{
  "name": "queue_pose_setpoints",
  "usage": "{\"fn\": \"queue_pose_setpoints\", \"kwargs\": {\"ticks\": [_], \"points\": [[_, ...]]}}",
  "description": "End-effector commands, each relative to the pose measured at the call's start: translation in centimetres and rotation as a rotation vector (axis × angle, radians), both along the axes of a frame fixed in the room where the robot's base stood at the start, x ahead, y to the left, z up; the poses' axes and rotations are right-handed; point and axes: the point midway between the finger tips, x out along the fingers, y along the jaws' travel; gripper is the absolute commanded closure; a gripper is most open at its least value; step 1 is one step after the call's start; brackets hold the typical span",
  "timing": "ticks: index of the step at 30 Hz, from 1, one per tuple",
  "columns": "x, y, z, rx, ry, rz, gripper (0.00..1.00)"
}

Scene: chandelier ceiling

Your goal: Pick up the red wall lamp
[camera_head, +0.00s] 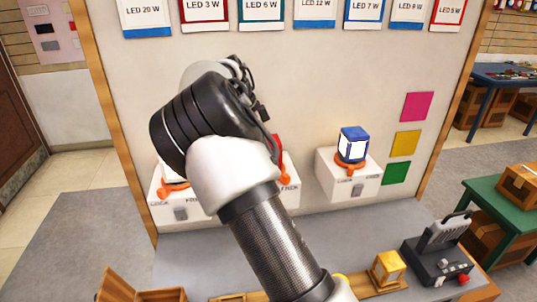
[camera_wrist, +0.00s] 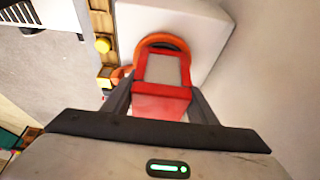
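The red wall lamp (camera_wrist: 162,80) has a pale panel in its front and sits at an orange ring mount (camera_wrist: 160,41) on a white box (camera_wrist: 205,25). My gripper (camera_wrist: 160,85) has one finger on each side of the lamp. The fingers look very close to its sides, but I cannot tell whether they press on it. In the head view my arm covers most of the lamp, and only a red edge (camera_head: 279,143) shows beside the arm.
A blue lamp (camera_head: 353,145) stands on a white box (camera_head: 340,180) to the right. Another lamp on the left is mostly hidden by my arm. A yellow lamp (camera_head: 388,268) and a black device (camera_head: 440,255) lie along the board's front edge. The grey board between is clear.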

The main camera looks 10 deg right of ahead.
Motion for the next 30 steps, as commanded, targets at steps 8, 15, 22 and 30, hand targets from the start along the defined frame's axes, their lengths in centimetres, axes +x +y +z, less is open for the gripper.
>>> {"fn": "queue_pose_setpoints", "kwargs": {"ticks": [8,15,22,30], "points": [[0.0,0.0,0.1,0.0,-0.001,0.0,0.78],[0.1,0.0,1.3,0.0,-0.004,0.001,0.78],[0.1,0.0,5.8,0.001,-0.005,0.0,0.78],[0.1,0.0,9.7,0.0,-0.003,0.0,0.78]]}}
